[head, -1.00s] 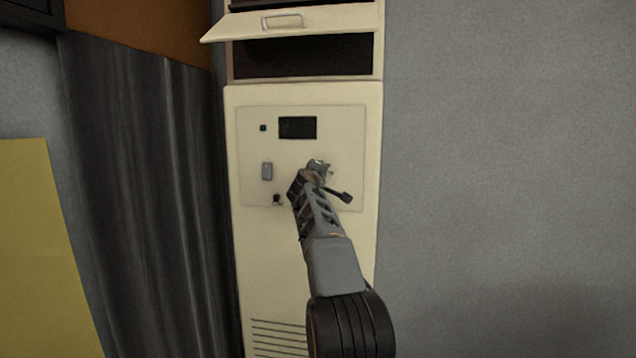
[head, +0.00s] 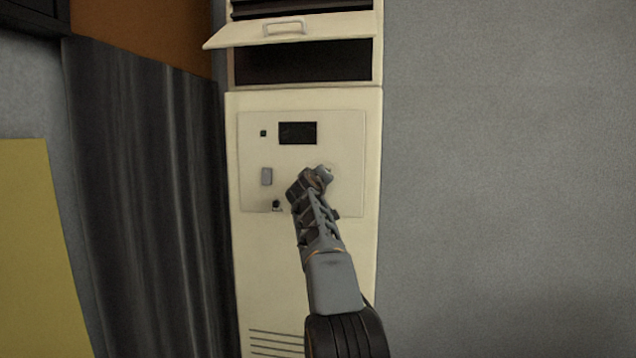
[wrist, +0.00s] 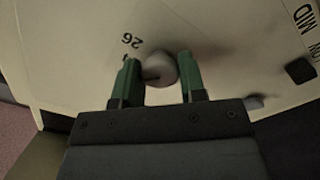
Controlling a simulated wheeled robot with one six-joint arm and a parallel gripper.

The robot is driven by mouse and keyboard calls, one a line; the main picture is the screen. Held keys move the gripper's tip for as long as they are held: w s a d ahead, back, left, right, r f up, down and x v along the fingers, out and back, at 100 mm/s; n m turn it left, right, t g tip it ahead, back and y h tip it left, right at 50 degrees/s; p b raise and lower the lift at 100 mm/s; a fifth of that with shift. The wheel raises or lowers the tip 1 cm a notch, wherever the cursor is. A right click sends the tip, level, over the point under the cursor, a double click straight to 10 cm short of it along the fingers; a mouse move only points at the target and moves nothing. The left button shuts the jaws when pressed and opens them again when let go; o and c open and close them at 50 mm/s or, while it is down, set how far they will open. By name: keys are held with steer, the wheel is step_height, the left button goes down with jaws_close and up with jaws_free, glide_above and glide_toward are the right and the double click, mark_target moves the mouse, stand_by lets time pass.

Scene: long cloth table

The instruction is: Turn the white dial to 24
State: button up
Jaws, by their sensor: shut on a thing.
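The white dial (wrist: 160,68) is a small round pale knob on the cream panel in the wrist view. My gripper (wrist: 159,64) has its two green fingers on either side of it, closed on it. An upside-down printed "26" (wrist: 131,40) sits just above and left of the dial; another mark by the left finger is partly covered. The dial's pointer cannot be read clearly. In the head view my gripper (head: 322,174) is at the right part of the panel and hides most of the dial.
The cream cabinet panel (head: 350,140) carries a dark display (head: 297,133), a small black button (head: 263,134), a grey switch (head: 266,176) and a black knob (head: 276,206). An open flap (head: 240,34) juts out above. A dark curtain (head: 145,200) hangs to the left; grey wall is right.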

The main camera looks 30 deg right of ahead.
stand_by(0.3)
steer(key=o, duration=0.9)
steer(key=shift+b+v, duration=3.1)
steer(key=shift+v, duration=3.8)
